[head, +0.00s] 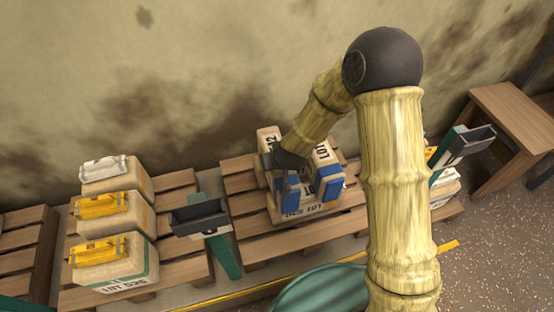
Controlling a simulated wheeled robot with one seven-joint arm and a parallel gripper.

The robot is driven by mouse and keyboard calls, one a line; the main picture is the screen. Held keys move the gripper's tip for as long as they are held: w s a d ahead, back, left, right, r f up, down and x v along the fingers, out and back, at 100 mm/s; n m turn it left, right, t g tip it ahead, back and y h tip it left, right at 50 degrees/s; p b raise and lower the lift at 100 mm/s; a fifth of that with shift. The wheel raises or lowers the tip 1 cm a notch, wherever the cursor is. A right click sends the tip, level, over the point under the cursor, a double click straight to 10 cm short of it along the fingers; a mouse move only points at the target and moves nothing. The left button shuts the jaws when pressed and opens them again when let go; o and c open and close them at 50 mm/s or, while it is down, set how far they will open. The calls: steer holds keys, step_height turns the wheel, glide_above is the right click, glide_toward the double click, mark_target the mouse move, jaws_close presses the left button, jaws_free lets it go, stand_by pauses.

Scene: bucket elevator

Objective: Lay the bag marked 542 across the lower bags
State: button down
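On the middle pallet (240,182), tan bags with blue ends form a small stack. A bag whose partly covered marking ends in what looks like 42 (268,138) lies on top at the left. A second upper bag marked LOT (326,154) lies to its right. A lower bag (292,212) shows beneath them at the front, its lettering hard to read. My gripper (282,178) is dark and points down at the stack, over the right side of the left upper bag. Its fingertips blend with the bags, so its opening and any grip are unclear.
A left pallet (175,268) carries a stack of bags with white and yellow tops (115,212). A grey tray on a green post (200,216) stands between the pallets. Another tray post (462,145) and a wooden table (515,125) are at the right. My arm hides part of the right pallet.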

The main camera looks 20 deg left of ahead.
steer(key=shift+w, duration=0.1)
stand_by(0.3)
steer(key=shift+c, duration=1.2)
jaws_free()
steer(key=shift+o, duration=0.2)
steer(key=shift+s+f, duration=0.2)
steer(key=p+v, duration=0.5)
steer(key=v, duration=1.2)
steer(key=shift+r, duration=0.3)
steer(key=s+d+r+m+g+h, duration=0.1)
steer(key=s+d+r+m, duration=0.1)
steer(key=d, duration=0.6)
steer(key=s+d+r+m+g+h, duration=0.1)
steer(key=d+r+m, duration=0.1)
steer(key=d, duration=0.6)
steer(key=s+d+r+m+g+h, duration=0.1)
steer(key=s+d+m, duration=0.1)
steer(key=d, duration=0.6)
steer(key=w+p+v, duration=0.3)
steer(key=p+v, duration=1)
steer(key=w+a+r+p+v, duration=0.1)
steer(key=w+p+v, duration=0.2)
steer(key=p+v, duration=1)
steer(key=shift+d+r+p, duration=0.2)
steer(key=shift+r+p, duration=0.4)
